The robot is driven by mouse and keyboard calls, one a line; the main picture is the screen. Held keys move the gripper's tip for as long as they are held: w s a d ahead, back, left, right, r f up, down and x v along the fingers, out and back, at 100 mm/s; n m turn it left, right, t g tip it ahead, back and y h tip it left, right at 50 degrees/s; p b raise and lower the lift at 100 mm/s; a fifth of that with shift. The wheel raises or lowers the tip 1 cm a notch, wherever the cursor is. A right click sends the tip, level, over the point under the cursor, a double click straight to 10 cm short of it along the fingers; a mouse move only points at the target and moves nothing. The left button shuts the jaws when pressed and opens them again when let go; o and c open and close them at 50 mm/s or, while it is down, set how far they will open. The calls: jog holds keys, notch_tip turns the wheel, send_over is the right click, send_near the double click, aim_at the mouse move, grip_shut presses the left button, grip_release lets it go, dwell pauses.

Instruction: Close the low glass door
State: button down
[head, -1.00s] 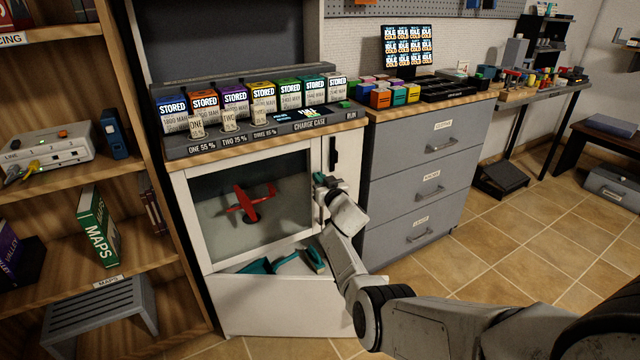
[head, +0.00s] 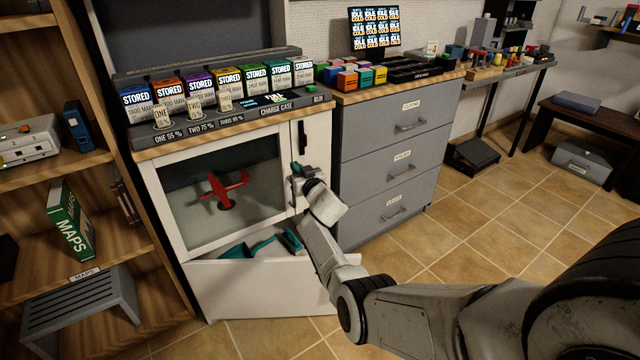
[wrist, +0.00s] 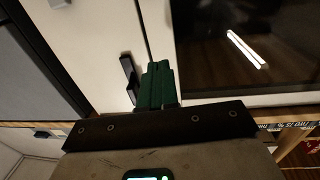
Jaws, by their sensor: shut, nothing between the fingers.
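The low glass door (head: 222,246) is a white-framed pane in the white cabinet under the charge case. A red model plane (head: 224,187) shows behind its glass. The door looks nearly flush with the cabinet front; I cannot tell whether it is fully closed. My gripper (head: 296,170) is at the door's right edge. In the wrist view my gripper's green fingers (wrist: 156,82) are together and empty, over the narrow dark seam between the door frame (wrist: 163,35) and the white side panel (wrist: 95,45). Contact with the door cannot be told.
A black handle (head: 303,137) is on the side panel. Below the door, a white front panel (head: 262,290) leans out, with teal objects (head: 265,245) behind it. Grey drawers (head: 400,165) stand to the right, a wooden shelf (head: 140,245) to the left. Tiled floor (head: 460,235) at right is open.

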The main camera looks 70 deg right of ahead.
jog(key=p+v, duration=0.4)
jog(key=v, duration=0.5)
jog(key=shift+s, duration=0.55)
jog(key=shift+d, duration=0.15)
